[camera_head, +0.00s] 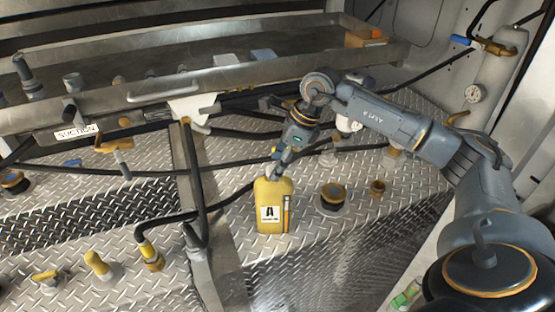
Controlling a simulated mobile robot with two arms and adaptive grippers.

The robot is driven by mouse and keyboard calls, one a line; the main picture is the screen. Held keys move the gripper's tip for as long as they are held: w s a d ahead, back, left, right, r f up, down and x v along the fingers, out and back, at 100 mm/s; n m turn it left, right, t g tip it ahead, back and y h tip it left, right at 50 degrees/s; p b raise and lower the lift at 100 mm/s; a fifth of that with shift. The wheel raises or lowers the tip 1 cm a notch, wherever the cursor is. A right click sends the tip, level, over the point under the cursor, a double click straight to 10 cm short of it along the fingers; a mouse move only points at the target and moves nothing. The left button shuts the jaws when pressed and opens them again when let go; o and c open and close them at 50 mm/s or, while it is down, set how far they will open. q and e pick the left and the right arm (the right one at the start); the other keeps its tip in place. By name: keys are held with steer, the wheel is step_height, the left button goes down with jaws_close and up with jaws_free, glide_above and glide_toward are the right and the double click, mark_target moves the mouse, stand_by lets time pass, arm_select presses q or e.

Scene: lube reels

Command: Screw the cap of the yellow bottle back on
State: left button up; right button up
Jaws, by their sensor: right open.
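The yellow bottle (265,226) stands upright on the diamond-plate floor, with a white label and a dark "A" on its front. My right arm reaches in from the right. My right gripper (279,168) points down at the top of the bottle and is open. Its fingertips are at or just above the bottle's mouth; I cannot tell whether they touch it. The gripper covers the mouth, and I cannot make out the cap. My left gripper is not in view.
A metal tray bench (130,100) runs along the back. A dark hose with a yellow end (148,250) lies to the left.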

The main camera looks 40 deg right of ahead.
steer(key=shift+a+f, duration=0.1)
steer(key=shift+f, duration=0.2)
steer(key=c, duration=1.2)
steer(key=shift+f+m+t+h+b, duration=0.1)
steer(key=shift+m+t+h+b, duration=0.3)
steer(key=shift+m, duration=0.5)
steer(key=shift+s+a+m+h+b, duration=0.15)
steer(key=shift+m+h+b, duration=0.2)
steer(key=shift+m, duration=0.75)
steer(key=shift+m+t, duration=0.3)
steer(key=shift+m, duration=0.3)
